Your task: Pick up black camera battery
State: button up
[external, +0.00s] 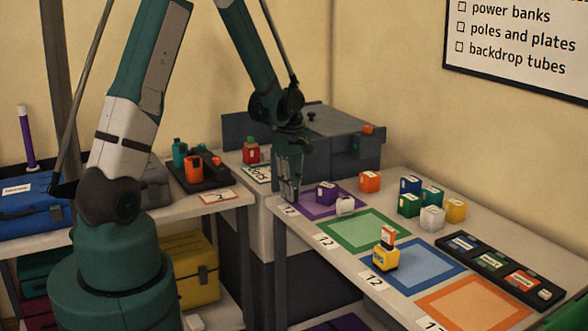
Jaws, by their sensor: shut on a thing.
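My gripper (288,194) hangs pointing down at the left end of the white table, beside the purple square. It is shut on a small dark thing that blends with the dark fingers. I cannot make out its shape or label, so whether it is the black camera battery is not clear from this view. No separate black battery stands out among the loose blocks on the table.
A purple block (326,193) and a white one (345,206) stand close right of my gripper. An orange block (370,181) and several coloured blocks stand farther right. A yellow piece (386,258) is on the blue square. A black tray (497,266) lies at right. The green square (350,230) is clear.

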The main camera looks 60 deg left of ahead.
jog(key=shift+r+p, duration=0.65)
jog(key=shift+r, duration=4.25)
